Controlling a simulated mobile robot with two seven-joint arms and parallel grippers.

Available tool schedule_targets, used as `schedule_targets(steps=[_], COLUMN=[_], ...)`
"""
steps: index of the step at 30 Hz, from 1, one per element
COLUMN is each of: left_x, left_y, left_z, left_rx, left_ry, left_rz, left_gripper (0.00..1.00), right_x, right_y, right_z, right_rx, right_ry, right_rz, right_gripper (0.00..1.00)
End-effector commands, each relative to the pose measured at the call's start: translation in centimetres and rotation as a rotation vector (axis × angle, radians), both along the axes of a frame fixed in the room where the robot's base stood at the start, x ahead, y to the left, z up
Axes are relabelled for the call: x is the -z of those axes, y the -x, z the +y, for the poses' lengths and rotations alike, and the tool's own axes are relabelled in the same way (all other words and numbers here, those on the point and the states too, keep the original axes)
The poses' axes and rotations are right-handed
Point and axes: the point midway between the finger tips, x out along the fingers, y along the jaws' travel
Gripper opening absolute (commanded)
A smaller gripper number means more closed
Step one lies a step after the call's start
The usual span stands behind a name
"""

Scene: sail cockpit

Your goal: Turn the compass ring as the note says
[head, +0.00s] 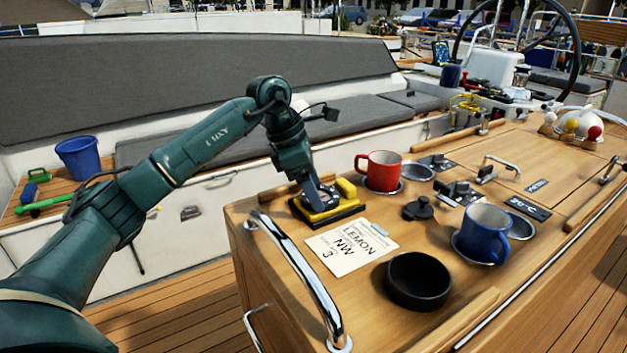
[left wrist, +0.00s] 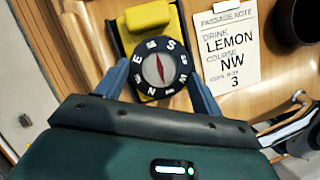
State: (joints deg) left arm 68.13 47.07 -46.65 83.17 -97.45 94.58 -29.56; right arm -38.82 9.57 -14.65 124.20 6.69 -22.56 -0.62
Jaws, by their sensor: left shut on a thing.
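The compass (left wrist: 160,68) has a black ring with white letters, a pale dial and a reddish needle, on a yellow body. In the left wrist view S is at the ring's upper right, E at upper left, W at lower right and N at the bottom. My left gripper (head: 322,197) has its fingers on opposite sides of the ring and is shut on it. In the head view the gripper largely hides the dial; the yellow body (head: 346,188) shows. The note (head: 351,247) reads LEMON, NW and 3; it also shows in the left wrist view (left wrist: 229,70). My right gripper is out of view.
A black bowl (head: 418,282) stands near the note. A red mug (head: 382,170), a blue mug (head: 484,235) and a small black lid (head: 418,210) stand farther right. A chrome rail (head: 305,275) runs along the table's near left edge.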

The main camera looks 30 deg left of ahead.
Motion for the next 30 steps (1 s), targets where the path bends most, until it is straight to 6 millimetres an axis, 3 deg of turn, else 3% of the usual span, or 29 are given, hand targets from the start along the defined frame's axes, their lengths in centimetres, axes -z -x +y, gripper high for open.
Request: schedule_targets(steps=[9,24,25,30], left_x=[-0.13,-0.06,-0.06,-0.05], left_y=[-0.17,-0.19,-0.18,-0.18], left_z=[0.01,0.04,0.03,0.04], left_rx=[0.111,0.128,0.128,0.128], left_ry=[0.000,0.000,0.000,-0.001], left_rz=[-0.002,-0.002,-0.002,-0.001], left_gripper=[0.45,0.45,0.69,0.83], right_x=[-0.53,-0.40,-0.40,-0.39], right_y=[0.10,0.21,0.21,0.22], right_z=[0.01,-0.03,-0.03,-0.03], right_rx=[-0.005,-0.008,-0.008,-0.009], right_ry=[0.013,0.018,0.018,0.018], right_rz=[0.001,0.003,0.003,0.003], right_gripper=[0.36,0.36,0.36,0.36])
